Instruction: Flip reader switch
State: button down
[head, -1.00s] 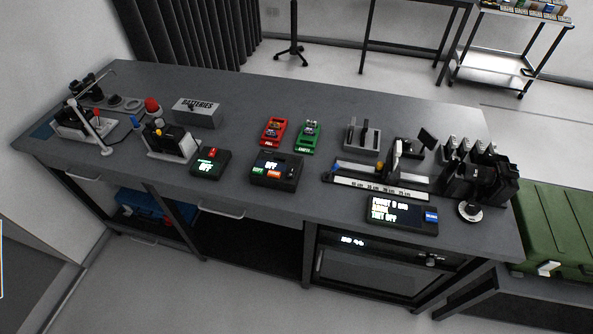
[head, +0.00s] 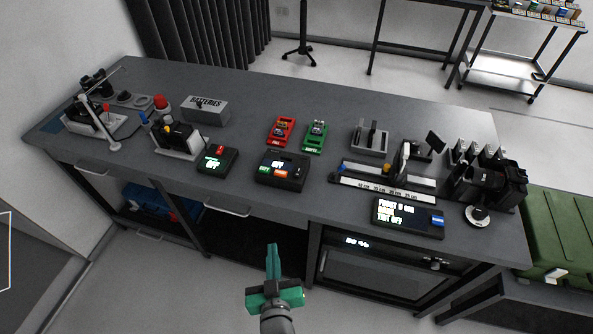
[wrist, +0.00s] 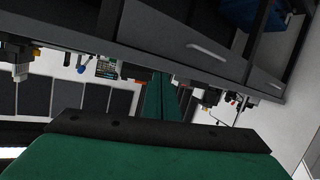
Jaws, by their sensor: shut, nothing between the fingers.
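A black box with a lit OFF screen and green and orange patches (head: 283,171) stands near the front edge of the bench in the head view. A smaller black box with a red switch and a green OFF display (head: 217,161) stands left of it. I cannot tell from the labels which one is the reader. My teal gripper (head: 272,248) is shut and empty, in front of and below the bench edge, apart from both boxes. Its closed fingers also show in the wrist view (wrist: 160,98), where the bench appears upside down and the switches cannot be made out.
Behind the boxes are a red tray (head: 281,130), a green tray (head: 316,136) and a grey BATTERIES box (head: 205,110). A black display panel (head: 407,218) and a ruler rail (head: 388,189) stand right. A drawer handle (head: 228,208) juts from the bench front.

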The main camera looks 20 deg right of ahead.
jog(key=w+d+r+m+g+h, duration=0.1)
jog(key=w+d+r+m+h, duration=0.4)
jog(key=w+r, duration=0.7)
jog(key=d+r+m, duration=0.1)
jog(key=d, duration=0.1)
jog(key=shift+d+g, duration=0.3)
jog(key=shift+g, duration=0.1)
send_over(297, 175)
jog(key=shift+s+a+f, duration=0.15)
jog(key=shift+s+f, duration=0.05)
jog(key=shift+f, duration=0.35)
jog(key=shift+s+a+f, duration=0.15)
jog(key=shift+f, duration=0.4)
jog(key=f, duration=0.3)
jog(key=shift+w+d, duration=0.2)
jog(key=shift+w, duration=0.1)
jog(key=shift+f, duration=0.65)
jog(key=shift+f, duration=0.1)
